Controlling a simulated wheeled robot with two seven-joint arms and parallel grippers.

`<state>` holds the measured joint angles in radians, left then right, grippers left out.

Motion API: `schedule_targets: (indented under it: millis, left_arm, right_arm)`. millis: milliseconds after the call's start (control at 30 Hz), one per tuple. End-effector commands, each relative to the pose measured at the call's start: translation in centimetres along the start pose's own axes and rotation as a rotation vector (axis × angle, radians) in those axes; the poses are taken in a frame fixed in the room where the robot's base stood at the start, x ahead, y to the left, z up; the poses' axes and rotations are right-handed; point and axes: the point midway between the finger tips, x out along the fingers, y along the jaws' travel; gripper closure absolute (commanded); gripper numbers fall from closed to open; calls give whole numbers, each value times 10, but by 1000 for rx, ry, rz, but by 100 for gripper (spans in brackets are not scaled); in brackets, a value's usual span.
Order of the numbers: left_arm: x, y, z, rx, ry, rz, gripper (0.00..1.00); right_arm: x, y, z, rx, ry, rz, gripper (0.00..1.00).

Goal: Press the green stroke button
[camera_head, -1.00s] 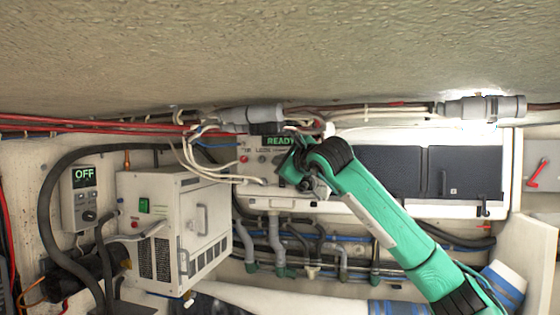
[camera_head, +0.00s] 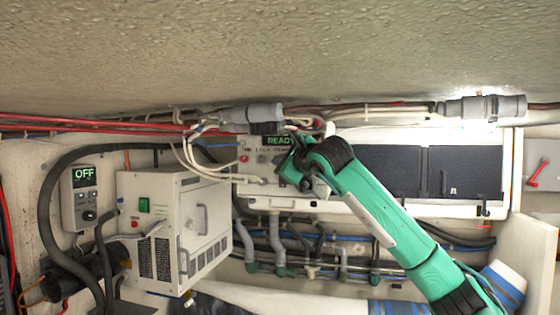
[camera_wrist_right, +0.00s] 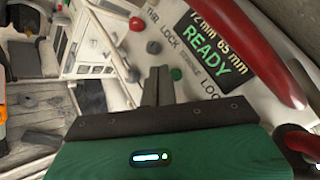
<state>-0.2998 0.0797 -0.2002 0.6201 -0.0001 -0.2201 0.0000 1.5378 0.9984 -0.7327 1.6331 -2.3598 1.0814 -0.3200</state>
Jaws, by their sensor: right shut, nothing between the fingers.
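The green stroke button (camera_wrist_right: 176,74) is a small round button on a white control panel (camera_wrist_right: 200,100), by the STROKE label. My right gripper (camera_wrist_right: 158,72) is shut and empty. In the right wrist view its grey fingertips are just left of the green button; I cannot tell whether they touch it. In the head view my right gripper (camera_head: 288,172) is in front of the panel and covers part of it, and I cannot make out the green button there. A lit display (camera_wrist_right: 215,50) above the button reads READY. My left gripper is not in view.
A red button (camera_wrist_right: 136,24) and a dark knob (camera_wrist_right: 153,47) sit beside the green one. White cables (camera_head: 190,155) hang at the panel's left. A white box unit (camera_head: 175,225) stands at lower left. Pipes (camera_head: 275,240) run below, under a low ceiling (camera_head: 280,60).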

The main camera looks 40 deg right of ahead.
Motion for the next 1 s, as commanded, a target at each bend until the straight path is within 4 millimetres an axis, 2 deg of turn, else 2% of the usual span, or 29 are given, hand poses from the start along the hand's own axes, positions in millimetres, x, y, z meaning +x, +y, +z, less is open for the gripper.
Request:
schedule_targets:
  millis: [1000]
  left_arm:
    - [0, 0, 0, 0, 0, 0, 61]
  right_arm:
    - [6, -4, -4, 1, 0, 0, 100]
